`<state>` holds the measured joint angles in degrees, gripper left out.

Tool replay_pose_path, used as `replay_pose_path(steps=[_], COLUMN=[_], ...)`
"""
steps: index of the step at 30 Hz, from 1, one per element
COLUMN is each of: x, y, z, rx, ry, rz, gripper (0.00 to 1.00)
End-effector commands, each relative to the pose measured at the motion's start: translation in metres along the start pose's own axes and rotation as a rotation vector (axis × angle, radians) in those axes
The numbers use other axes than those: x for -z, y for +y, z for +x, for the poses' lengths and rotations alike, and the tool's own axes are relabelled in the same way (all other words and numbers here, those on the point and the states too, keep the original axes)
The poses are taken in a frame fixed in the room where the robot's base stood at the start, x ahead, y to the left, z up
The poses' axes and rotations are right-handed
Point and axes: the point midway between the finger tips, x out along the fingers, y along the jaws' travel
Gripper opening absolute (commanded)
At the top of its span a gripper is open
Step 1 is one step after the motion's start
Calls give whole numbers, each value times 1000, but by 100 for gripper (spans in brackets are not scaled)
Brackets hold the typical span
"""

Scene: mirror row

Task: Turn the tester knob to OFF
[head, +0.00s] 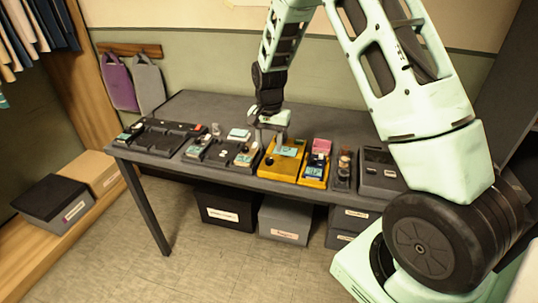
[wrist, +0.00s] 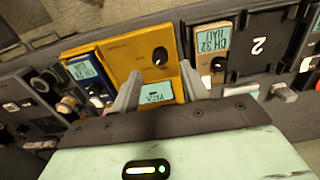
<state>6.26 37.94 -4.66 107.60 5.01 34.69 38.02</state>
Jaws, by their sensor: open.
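A yellow box with a black knob and a pale blue screen, which looks like the tester (head: 268,172), stands on the dark table below my gripper. In the wrist view the yellow box (wrist: 130,57) shows its round black knob (wrist: 160,56) with a small light mark; the knob also shows in the head view (head: 270,160). I cannot read its lettering or tell which setting it points to. My gripper (head: 271,136) is open and empty above the box. In the wrist view its fingers (wrist: 159,90) stand apart on either side of the screen (wrist: 158,92), short of the knob.
A yellow-and-blue device (head: 315,168) stands close beside the box. Black devices with screens (head: 240,150) stand on its other side, and a grey device (head: 380,172) is farther right. The table's back strip (head: 210,104) is clear. Labelled bins (head: 285,220) sit below the table.

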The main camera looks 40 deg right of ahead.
Motion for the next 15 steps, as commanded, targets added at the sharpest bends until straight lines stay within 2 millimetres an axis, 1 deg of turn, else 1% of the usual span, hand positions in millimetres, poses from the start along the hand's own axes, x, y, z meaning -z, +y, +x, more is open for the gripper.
replay_pose_path(steps=[1,3,6,10,15], x=[0,-1,0,0,0], y=[0,0,0,0,0], z=[10,22,36,47,53], rx=[-2,-2,-1,0,1], ry=[-3,-3,-2,-1,0], rz=[0,-1,-1,0,-1], gripper=[45,45,45,45,45])
